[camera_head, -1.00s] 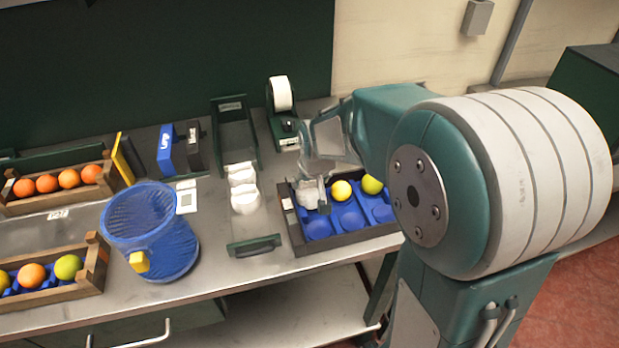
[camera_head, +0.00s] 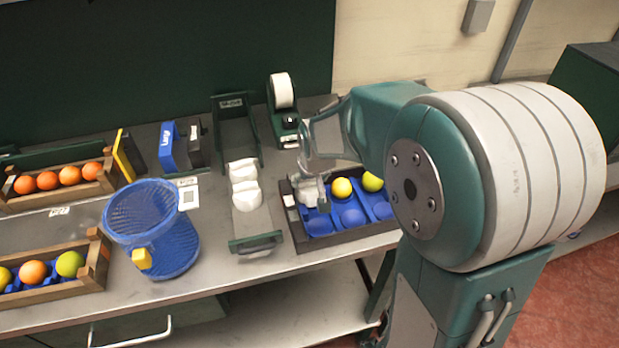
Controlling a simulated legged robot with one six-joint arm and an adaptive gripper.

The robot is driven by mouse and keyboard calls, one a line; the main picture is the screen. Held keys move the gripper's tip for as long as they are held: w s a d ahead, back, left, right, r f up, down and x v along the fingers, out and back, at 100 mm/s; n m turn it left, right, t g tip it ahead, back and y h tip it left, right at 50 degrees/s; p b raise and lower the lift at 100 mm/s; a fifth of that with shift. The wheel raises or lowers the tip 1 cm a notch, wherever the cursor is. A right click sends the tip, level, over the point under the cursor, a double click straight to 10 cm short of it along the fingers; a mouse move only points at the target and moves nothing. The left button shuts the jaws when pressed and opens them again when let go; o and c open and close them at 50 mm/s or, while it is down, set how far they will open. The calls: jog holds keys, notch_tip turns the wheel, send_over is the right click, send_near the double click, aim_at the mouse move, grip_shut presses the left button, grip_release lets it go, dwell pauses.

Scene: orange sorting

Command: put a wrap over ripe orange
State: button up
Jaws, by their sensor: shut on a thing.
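A dark tray (camera_head: 345,239) with blue cups stands at the right end of the table. Two yellow fruits, one left (camera_head: 341,188) and one right (camera_head: 372,182), sit in its back row. My gripper (camera_head: 313,196) is low over the tray's back left corner, left of these fruits. It is shut on a white wrap (camera_head: 306,188). Whether a fruit is under the wrap is hidden. More white wraps (camera_head: 243,183) lie in a narrow dispenser left of the tray.
A blue mesh basket (camera_head: 155,225) stands left of the dispenser. Wooden crates of oranges, back (camera_head: 98,190) and front (camera_head: 95,272), are at far left. A tape roll device (camera_head: 283,92) stands behind the tray. My arm covers the tray's right side.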

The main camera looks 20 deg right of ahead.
jog(key=shift+f, duration=0.15)
jog(key=o, duration=0.7)
jog(key=shift+r, duration=4.05)
